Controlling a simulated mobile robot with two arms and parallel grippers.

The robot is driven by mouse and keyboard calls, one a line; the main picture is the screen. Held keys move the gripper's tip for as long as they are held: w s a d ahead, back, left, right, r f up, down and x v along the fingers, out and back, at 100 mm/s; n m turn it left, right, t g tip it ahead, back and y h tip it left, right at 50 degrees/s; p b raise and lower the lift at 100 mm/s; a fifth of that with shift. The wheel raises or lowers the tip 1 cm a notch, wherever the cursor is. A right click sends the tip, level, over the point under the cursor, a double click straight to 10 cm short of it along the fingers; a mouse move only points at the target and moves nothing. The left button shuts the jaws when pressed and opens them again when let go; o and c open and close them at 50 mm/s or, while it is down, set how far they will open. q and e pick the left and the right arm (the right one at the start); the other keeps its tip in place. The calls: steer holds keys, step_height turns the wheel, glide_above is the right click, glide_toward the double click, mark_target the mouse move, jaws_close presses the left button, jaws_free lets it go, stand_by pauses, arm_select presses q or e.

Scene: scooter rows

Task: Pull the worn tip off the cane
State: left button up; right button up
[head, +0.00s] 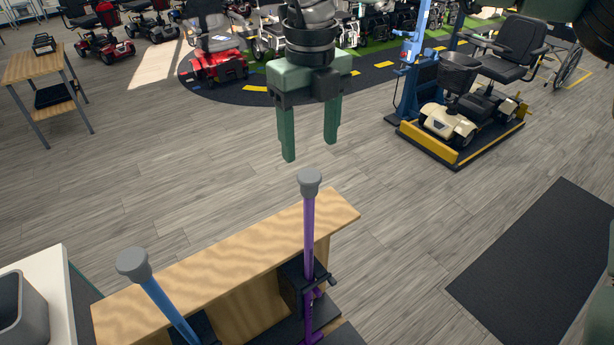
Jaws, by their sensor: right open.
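A purple cane (309,235) stands upright with a grey rubber tip (309,182) on its upper end. A blue cane (168,312) with a grey tip (133,264) leans at the lower left. I cannot tell from the surface which tip is worn. My right gripper (310,148) points down with its two green fingers apart and nothing between them. In the picture it shows just above the purple cane's tip, apart from it. My left gripper is not in view.
A wooden bench (225,250) with dark cane holders stands below. A grey bin (20,310) sits on a white surface at the lower left. A dark mat (540,270) lies right. Parked scooters, a lift platform (460,155) and a small table (45,65) stand farther back.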

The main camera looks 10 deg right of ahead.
mark_target(309, 176)
steer(key=shift+s, duration=0.3)
steer(key=shift+f, duration=0.1)
step_height(309, 176, down, 8)
steer(key=b, duration=0.5)
steer(key=shift+a+r+b, duration=0.1)
steer(key=shift+r+b, duration=0.15)
steer(key=shift+b, duration=0.05)
steer(key=shift+w+f+b, duration=0.2)
steer(key=shift+f+b, duration=0.35)
steer(key=shift+f, duration=0.1)
steer(key=shift+s+r, duration=0.1)
steer(key=shift+b, duration=0.35)
